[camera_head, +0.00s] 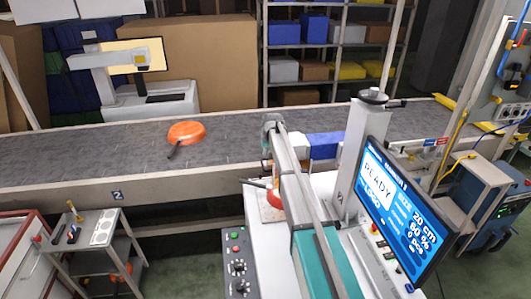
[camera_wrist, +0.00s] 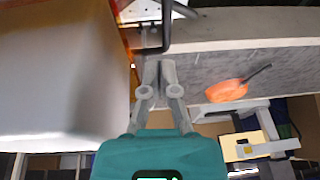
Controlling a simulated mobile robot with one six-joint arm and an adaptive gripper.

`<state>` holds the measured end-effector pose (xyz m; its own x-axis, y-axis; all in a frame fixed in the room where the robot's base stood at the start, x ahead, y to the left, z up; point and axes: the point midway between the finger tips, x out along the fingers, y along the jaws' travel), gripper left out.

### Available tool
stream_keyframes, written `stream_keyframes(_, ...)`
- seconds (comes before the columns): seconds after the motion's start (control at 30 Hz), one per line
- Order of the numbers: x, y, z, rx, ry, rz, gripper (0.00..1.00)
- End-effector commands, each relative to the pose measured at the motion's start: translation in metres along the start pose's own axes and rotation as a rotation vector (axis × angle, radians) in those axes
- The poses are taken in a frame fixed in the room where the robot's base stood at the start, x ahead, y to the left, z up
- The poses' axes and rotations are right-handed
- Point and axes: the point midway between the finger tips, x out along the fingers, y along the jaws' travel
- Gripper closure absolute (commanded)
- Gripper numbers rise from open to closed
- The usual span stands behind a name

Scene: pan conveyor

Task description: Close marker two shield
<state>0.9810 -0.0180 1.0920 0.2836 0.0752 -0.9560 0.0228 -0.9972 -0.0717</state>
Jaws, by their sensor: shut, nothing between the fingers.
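My gripper (camera_wrist: 158,68) is shut and empty in the wrist view, its grey fingertips close together. A dark bent bar (camera_wrist: 166,28) runs just beyond the fingertips; I cannot tell whether they touch it. An orange, see-through edge (camera_wrist: 122,28), which looks like part of the shield, shows beside a large pale block (camera_wrist: 60,70) left of my fingers. In the head view my arm hides most of the marking station. Its screen (camera_head: 397,212) reads READY. A red pan (camera_head: 274,197) is partly hidden behind the arm. The shield's position cannot be made out clearly there.
An orange pan (camera_head: 186,133) lies on the grey conveyor (camera_head: 90,150); it also shows in the wrist view (camera_wrist: 227,91). A machine (camera_head: 150,100) with a yellow panel stands behind the belt. A small cart (camera_head: 95,245) stands at front left. A grey column (camera_head: 362,150) rises beside the screen.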

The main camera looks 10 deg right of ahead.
Motion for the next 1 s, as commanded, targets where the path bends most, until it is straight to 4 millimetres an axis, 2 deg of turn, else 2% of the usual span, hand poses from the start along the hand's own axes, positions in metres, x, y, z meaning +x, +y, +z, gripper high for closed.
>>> stream_keyframes(0.03, -0.009, 0.000, -0.001, 0.000, 0.000, 0.000, 1.00)
stream_keyframes(0.6, -0.059, 0.000, -0.001, 0.000, 0.000, 0.000, 1.00)
stream_keyframes(1.0, -0.080, 0.000, 0.000, 0.000, 0.000, 0.000, 1.00)
